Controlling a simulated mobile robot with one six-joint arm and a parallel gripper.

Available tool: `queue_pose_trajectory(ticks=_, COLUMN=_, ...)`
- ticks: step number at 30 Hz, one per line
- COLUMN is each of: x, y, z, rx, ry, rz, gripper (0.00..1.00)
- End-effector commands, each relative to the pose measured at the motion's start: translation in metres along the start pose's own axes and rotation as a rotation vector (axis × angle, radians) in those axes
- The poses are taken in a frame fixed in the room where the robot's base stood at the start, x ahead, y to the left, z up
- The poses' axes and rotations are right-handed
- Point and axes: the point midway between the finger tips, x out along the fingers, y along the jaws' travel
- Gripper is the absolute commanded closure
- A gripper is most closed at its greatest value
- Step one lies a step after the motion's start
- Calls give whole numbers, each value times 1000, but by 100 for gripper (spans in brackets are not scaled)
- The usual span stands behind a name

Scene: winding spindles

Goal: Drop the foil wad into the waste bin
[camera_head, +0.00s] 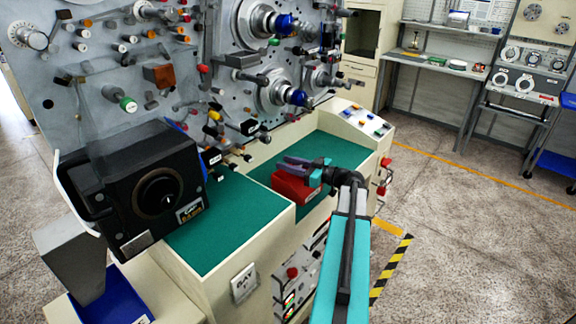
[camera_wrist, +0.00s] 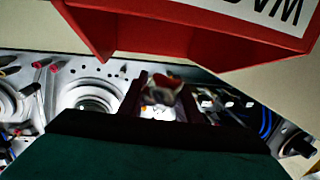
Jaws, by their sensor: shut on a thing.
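My gripper (camera_head: 288,161) reaches left from the end of my arm and lies just above the red waste bin (camera_head: 297,187) in the head view. The bin stands on the green bench top, and my gripper covers part of it. In the wrist view the bin (camera_wrist: 190,22) fills the top, with part of its white label upside down. The two dark fingers (camera_wrist: 160,100) are shut on a small shiny, crumpled thing between them, which looks like the foil wad (camera_wrist: 160,90). I cannot make out the wad in the head view.
A machine panel (camera_head: 130,70) with spindles, knobs and levers rises behind the bench. A black box with a dial (camera_head: 140,190) stands at the left. The green bench top (camera_head: 230,222) is clear in front. A sloped button panel (camera_head: 362,121) lies beyond the bin.

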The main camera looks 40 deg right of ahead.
Motion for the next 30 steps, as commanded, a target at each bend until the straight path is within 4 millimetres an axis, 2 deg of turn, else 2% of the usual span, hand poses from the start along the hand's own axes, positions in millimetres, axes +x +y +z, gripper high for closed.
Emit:
queue_pose_trajectory(ticks=3, x=0, y=0, z=0, rx=0, ry=0, rz=0, gripper=90)
queue_pose_trajectory(ticks=4, x=0, y=0, z=0, rx=0, ry=0, rz=0, gripper=66)
queue_pose_trajectory(ticks=7, x=0, y=0, z=0, rx=0, ry=0, rz=0, gripper=49)
queue_pose_trajectory(ticks=8, x=0, y=0, z=0, rx=0, ry=0, rz=0, gripper=48)
queue_pose_trajectory(ticks=20, x=-4, y=0, z=1, rx=0, ry=0, rz=1, gripper=48)
queue_pose_trajectory(ticks=26, x=-20, y=0, z=2, rx=-1, ry=1, rz=3, gripper=48)
queue_pose_trajectory(ticks=30, x=-38, y=0, z=3, rx=-1, ry=0, rz=3, gripper=48)
